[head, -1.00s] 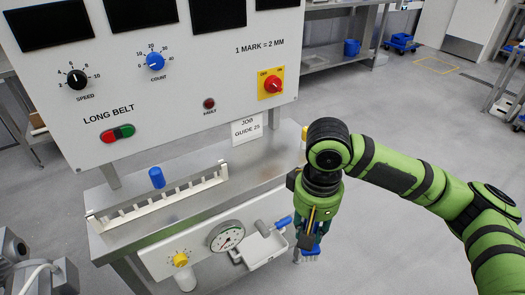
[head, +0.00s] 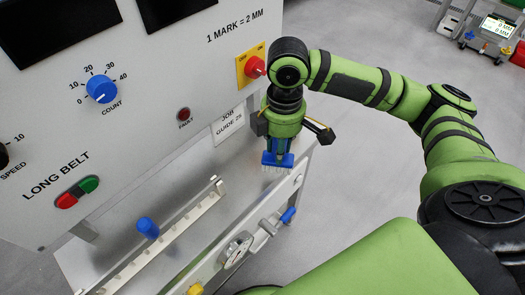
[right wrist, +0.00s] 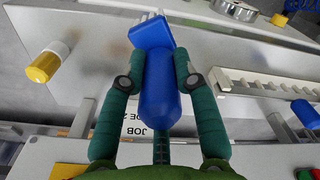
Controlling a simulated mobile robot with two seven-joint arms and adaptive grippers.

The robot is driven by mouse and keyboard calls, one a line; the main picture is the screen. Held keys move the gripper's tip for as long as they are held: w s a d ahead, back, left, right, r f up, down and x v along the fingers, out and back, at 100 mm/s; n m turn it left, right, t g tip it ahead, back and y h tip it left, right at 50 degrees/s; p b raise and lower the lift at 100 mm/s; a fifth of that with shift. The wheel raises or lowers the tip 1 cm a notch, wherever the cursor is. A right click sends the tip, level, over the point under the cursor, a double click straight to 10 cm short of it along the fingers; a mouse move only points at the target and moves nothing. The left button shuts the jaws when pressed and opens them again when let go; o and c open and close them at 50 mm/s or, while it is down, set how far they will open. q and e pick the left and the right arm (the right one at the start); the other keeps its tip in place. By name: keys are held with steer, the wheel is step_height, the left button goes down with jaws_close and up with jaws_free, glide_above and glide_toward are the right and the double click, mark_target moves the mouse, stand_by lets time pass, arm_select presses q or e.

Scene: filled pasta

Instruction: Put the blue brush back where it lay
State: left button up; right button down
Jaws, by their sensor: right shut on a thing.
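The blue brush (head: 278,160) is held in my right gripper (head: 281,146), its pale bristles pointing down in the head view. It appears over the right end of the steel bench top (head: 190,182), below the job guide card (head: 228,125). In the right wrist view the brush (right wrist: 158,88) lies between the two green fingers of the gripper (right wrist: 157,65), which press on its handle from both sides. I cannot tell whether the bristles touch the bench. My left gripper is not in view.
A white notched rack (head: 185,222) runs along the bench, with a blue cylinder (head: 148,228) behind it. A yellow-and-white cylinder (right wrist: 47,62) shows in the wrist view. The control panel (head: 150,130) rises behind.

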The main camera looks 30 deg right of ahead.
mark_target(290, 155)
steer(key=d+n+p, duration=0.1)
steer(key=n, duration=0.1)
steer(key=d+r+n+p, duration=0.1)
steer(key=n, duration=0.1)
steer(key=r+n, duration=0.1)
steer(key=n, duration=0.1)
steer(key=shift+s+d+r+n+p, duration=0.25)
steer(key=shift+s+d+n+p, duration=0.05)
steer(key=shift+s+d+p, duration=0.1)
steer(key=d+r+n+p, duration=0.4)
steer(key=d+n+p, duration=0.15)
steer(key=n, duration=0.85)
steer(key=w+a+f+p, duration=0.1)
steer(key=w+a+f, duration=0.1)
steer(key=a+f, duration=0.1)
steer(key=w+a+f+p, duration=0.1)
steer(key=w+a+f, duration=0.1)
steer(key=a+f, duration=0.1)
steer(key=w+a+f+p, duration=0.1)
steer(key=w+a+f, duration=0.1)
steer(key=w+f, duration=0.1)
steer(key=shift+a+f+p, duration=0.3)
steer(key=shift+a+f, duration=0.1)
steer(key=shift+f, duration=0.7)
